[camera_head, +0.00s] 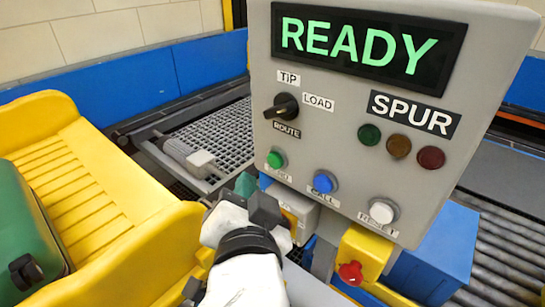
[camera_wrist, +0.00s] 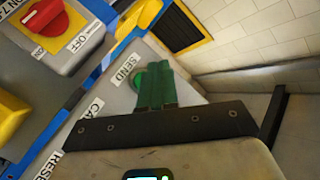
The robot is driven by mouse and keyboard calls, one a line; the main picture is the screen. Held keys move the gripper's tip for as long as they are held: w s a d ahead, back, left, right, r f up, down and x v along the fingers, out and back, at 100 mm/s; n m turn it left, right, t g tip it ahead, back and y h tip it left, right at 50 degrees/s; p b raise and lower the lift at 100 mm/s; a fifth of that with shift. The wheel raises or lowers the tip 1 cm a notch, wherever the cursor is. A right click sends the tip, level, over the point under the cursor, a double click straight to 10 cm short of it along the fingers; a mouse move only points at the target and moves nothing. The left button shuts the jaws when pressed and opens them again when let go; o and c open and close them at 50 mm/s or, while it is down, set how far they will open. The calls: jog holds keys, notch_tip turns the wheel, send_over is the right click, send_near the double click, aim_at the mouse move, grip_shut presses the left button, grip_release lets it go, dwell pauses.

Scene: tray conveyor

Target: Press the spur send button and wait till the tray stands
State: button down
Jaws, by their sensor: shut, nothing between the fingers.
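The grey spur panel (camera_head: 320,120) shows READY in green on its display (camera_head: 370,45). The green send button (camera_head: 277,158) is at its lower left, its label partly covered in the head view. In the wrist view the send button (camera_wrist: 138,80) shows beside the green fingertips, partly hidden by them. My gripper (camera_head: 246,184) is shut and empty, just below and left of the button in the head view; it also shows in the wrist view (camera_wrist: 158,72). I cannot tell whether it touches the button. A yellow tray (camera_head: 130,195) with a green suitcase (camera_head: 25,240) is at the left.
A blue call button (camera_head: 325,182), white reset button (camera_head: 382,211) and black route knob (camera_head: 283,106) are on the panel. A red stop button (camera_head: 350,272) on a yellow box is below. A red rotary switch (camera_wrist: 45,17) shows in the wrist view. Rollers (camera_head: 500,250) lie right.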

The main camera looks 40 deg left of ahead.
aim_at(275, 160)
jog(key=shift+w, duration=1.4)
jog(key=shift+d, duration=0.1)
dwell(0.9)
jog(key=shift+w+p, duration=0.3)
jog(key=shift+w, duration=0.15)
jog(key=shift+w, duration=0.5)
dwell(0.9)
jog(key=shift+s, duration=0.9)
